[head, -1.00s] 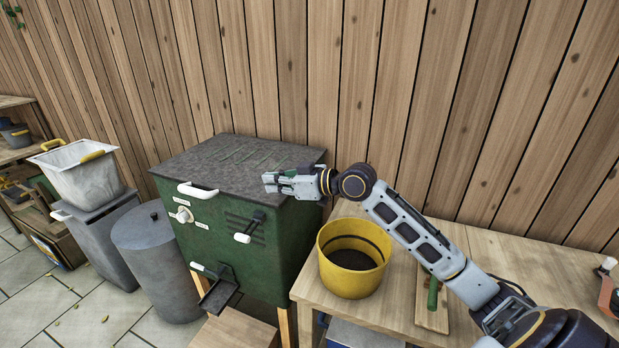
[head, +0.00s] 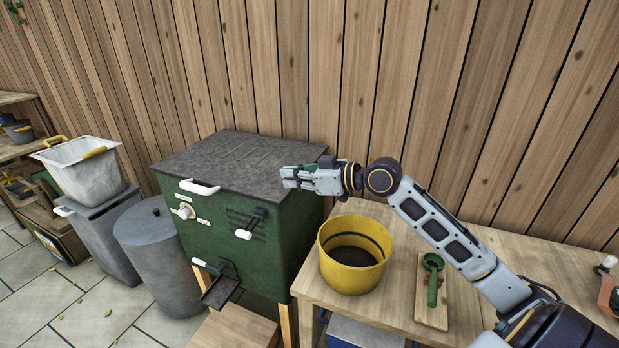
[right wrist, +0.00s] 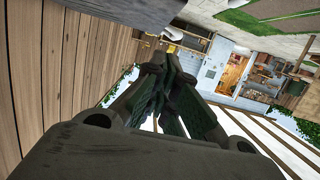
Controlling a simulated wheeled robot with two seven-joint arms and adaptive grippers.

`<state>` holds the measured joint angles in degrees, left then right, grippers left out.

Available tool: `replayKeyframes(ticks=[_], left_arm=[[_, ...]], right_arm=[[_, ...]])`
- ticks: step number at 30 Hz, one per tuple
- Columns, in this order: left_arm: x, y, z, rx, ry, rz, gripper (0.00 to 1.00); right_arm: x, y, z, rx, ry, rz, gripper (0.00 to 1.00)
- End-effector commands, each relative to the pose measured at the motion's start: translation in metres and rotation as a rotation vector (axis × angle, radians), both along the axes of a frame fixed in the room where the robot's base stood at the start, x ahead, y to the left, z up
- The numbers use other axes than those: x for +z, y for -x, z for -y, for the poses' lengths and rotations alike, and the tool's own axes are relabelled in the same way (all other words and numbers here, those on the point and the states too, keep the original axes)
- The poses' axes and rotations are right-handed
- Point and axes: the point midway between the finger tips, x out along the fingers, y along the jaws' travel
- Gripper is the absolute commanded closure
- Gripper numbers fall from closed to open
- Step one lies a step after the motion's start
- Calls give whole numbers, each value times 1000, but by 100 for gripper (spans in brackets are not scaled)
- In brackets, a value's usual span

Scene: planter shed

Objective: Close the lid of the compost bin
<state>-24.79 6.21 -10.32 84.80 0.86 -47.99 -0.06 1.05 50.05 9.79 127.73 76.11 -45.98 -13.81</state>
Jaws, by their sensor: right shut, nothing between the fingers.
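The compost bin (head: 225,242) is a green box on wooden legs in the middle of the head view. Its dark grey lid (head: 225,160) lies flat across the top, with no gap visible along the front edge. A white handle (head: 199,187) sits at the lid's front edge. My right gripper (head: 285,178) is at the lid's right side, seemingly just over it; whether it touches cannot be told. It is shut and empty, and its fingers also show together in the right wrist view (right wrist: 157,75). My left gripper is not in view.
A yellow pot (head: 352,279) and a green scoop (head: 433,285) on a board stand on the wooden bench (head: 400,322) at right. A grey cylinder bin (head: 158,262) and a white tub (head: 88,175) on a grey bin stand at left. A plank wall is behind.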

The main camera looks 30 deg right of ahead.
Motion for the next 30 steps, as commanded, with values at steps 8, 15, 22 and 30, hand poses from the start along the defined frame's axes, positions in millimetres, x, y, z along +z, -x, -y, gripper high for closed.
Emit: replayKeyframes(ticks=[8,15,22,30], left_arm=[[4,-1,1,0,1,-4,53],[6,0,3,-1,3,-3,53],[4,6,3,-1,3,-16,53],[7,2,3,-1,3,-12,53]], right_arm=[[4,15,12,0,0,-2,100],[8,28,21,0,-2,-1,100],[11,35,27,0,-1,-1,100],[11,37,29,0,-1,-1,100]])
